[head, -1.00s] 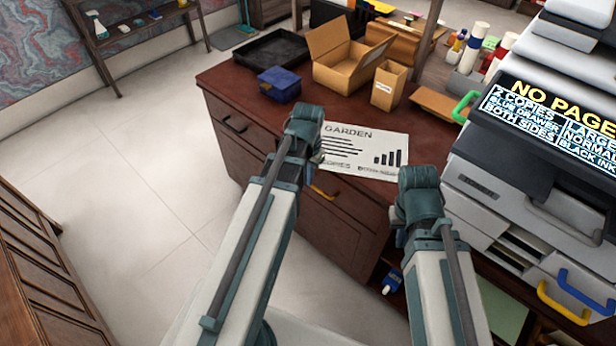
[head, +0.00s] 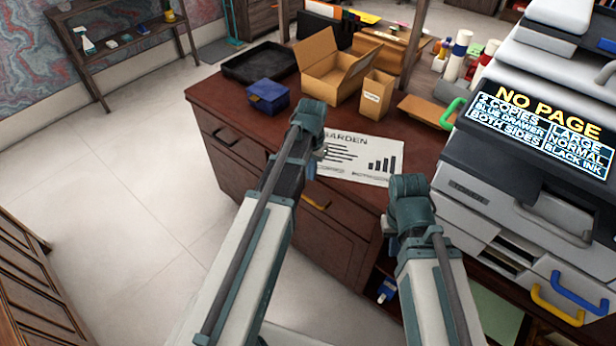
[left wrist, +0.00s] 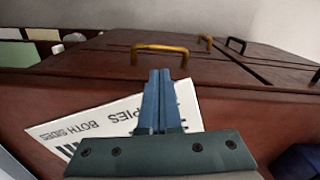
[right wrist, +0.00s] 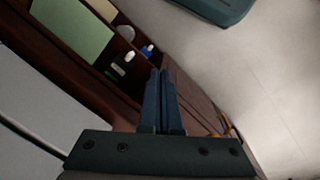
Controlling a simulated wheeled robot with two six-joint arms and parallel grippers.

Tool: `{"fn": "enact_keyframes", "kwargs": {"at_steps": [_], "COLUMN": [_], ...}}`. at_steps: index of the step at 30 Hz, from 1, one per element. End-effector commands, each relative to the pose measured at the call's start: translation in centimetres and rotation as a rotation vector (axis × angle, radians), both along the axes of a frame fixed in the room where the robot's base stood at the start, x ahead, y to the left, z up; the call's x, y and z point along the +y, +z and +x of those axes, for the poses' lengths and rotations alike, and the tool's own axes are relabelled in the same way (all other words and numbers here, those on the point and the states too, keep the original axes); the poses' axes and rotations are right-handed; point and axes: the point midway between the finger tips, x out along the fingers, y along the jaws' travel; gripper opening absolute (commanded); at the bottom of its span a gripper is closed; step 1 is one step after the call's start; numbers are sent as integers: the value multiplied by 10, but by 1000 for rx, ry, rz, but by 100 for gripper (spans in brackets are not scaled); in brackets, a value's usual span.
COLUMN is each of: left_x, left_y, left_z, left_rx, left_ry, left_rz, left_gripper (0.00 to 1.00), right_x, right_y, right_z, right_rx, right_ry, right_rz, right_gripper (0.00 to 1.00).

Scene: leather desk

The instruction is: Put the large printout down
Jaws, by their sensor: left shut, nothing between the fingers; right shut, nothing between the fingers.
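The large printout (head: 362,160), a white sheet headed "GARDEN" with text lines and a bar chart, lies flat on the desk top (head: 230,108) near its front edge. It also shows in the left wrist view (left wrist: 105,120), partly hidden behind my gripper. My left gripper (left wrist: 160,75) is shut and empty, over the sheet's left side; in the head view my left arm hides that edge. Whether its fingertips touch the paper, I cannot tell. My right gripper (right wrist: 162,75) is shut and empty, in front of the desk near the sheet's lower right corner.
A grey copier (head: 530,190) with a "NO PAGE" screen (head: 545,125) stands at the right. A black tray (head: 258,62), a blue box (head: 268,96), an open cardboard box (head: 335,68) and a small carton (head: 376,94) stand behind the sheet. Floor at left is clear.

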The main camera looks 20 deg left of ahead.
Motion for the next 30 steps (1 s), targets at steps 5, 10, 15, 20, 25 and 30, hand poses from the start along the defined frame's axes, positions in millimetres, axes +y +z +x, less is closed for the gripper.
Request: {"fn": "enact_keyframes", "kwargs": {"at_steps": [5, 10, 15, 20, 25, 30], "left_x": [0, 0, -1, -4, -3, -3], "left_y": [0, 0, 0, 0, 33, 60], "left_z": [-1, -5, -18, -41, -36, -36], "left_rx": [0, 0, 0, 0, 0, 0], "left_ry": [1, 1, 0, -1, -1, -1], "left_rz": [0, 0, 0, 0, 0, 0], "left_gripper": [0, 0, 0, 0, 0, 0], "right_x": [0, 0, 0, 0, 0, 0], "right_y": [0, 0, 0, 0, 33, 60], "right_z": [0, 0, 0, 0, 0, 0], "right_rx": [0, 0, 0, 0, 0, 0], "right_ry": [0, 0, 0, 0, 0, -1], "right_rz": [0, 0, 0, 0, 0, 0], "right_gripper": [0, 0, 0, 0, 0, 0]}}
